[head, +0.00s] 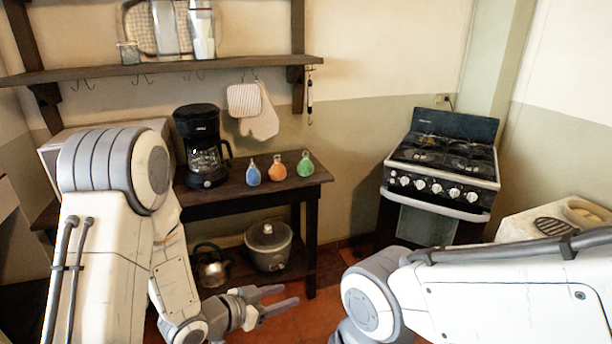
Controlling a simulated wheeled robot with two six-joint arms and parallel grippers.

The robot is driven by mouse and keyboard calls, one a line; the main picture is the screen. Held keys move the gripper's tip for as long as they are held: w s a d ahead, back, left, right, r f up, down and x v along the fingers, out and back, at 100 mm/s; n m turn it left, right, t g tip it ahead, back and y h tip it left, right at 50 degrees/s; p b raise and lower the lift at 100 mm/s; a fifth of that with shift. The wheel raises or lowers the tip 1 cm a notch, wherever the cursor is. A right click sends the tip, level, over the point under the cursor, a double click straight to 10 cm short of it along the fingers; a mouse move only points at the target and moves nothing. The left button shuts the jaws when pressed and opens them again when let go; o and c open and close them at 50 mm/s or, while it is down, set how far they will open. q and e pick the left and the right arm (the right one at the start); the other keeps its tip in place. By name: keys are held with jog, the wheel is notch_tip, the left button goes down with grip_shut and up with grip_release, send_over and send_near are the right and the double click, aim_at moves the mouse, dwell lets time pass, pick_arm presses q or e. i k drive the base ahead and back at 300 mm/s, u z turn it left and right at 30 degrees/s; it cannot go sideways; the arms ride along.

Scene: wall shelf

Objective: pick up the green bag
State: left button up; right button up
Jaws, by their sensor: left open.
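The green bag (304,164) is a small pouch with a narrow neck. It stands upright near the right end of the dark wooden table (318,177). An orange bag (277,169) and a blue bag (253,172) stand in a row to its left. My left gripper (277,299) is open and empty, with its fingers pointing right. It is in front of the table and well below the tabletop, apart from the bags. My right arm comes in from the right, and its gripper is out of the picture.
A black coffee maker (202,147) stands on the table left of the bags. A kettle (211,268) and a lidded pot (269,247) are on the lower shelf. A stove (441,170) stands to the right. A wall shelf (170,66) with hooks hangs above.

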aim_at(305, 168)
jog(key=z, duration=0.45)
jog(key=i, duration=0.6)
jog(key=z, duration=0.4)
jog(key=i, duration=1.6)
jog(key=u, duration=1.15)
jog(key=i, duration=0.5)
jog(key=u, duration=0.35)
